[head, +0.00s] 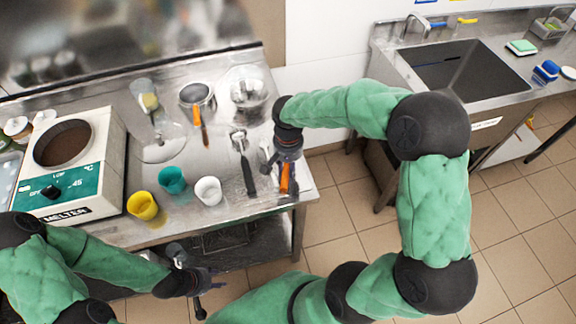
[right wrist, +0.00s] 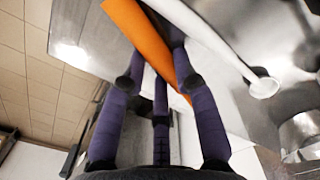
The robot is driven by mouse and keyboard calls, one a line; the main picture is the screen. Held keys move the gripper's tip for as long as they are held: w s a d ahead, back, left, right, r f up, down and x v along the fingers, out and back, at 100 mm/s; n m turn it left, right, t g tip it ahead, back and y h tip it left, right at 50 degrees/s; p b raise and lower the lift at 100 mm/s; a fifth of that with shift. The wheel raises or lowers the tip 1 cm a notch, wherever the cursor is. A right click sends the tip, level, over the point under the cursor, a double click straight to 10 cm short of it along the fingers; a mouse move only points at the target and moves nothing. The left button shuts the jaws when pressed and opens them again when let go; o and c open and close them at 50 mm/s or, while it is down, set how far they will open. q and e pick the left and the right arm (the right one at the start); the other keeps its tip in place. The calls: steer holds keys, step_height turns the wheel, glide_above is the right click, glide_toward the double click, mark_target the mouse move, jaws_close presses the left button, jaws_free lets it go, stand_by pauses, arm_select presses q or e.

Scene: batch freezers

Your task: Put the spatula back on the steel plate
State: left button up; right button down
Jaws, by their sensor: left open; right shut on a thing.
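My right gripper (head: 286,165) is shut on an orange spatula (head: 284,183) at the right end of the steel table. In the right wrist view its purple fingers (right wrist: 155,75) close around the orange spatula (right wrist: 136,28), whose far end runs out of the picture. My left gripper (head: 200,282) is open and empty, low in front of the table. A shiny round disc (head: 163,146) lies on the table left of the middle; I cannot tell whether it is the steel plate. A pale flat surface (head: 303,180) shows beside the right gripper.
A black-handled tool (head: 246,168) lies left of my right gripper. Yellow (head: 142,206), teal (head: 172,180) and white (head: 208,191) cups stand near the front edge. A melter (head: 75,165) stands left. A sieve (head: 197,96) and clear bowl (head: 246,88) stand behind.

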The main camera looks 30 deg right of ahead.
steer(key=shift+f, duration=0.1)
steer(key=c, duration=1.2)
jaws_free()
steer(key=shift+c, duration=0.2)
step_height(320, 180, up, 12)
steer(key=p, duration=0.3)
steer(key=shift+p, duration=0.3)
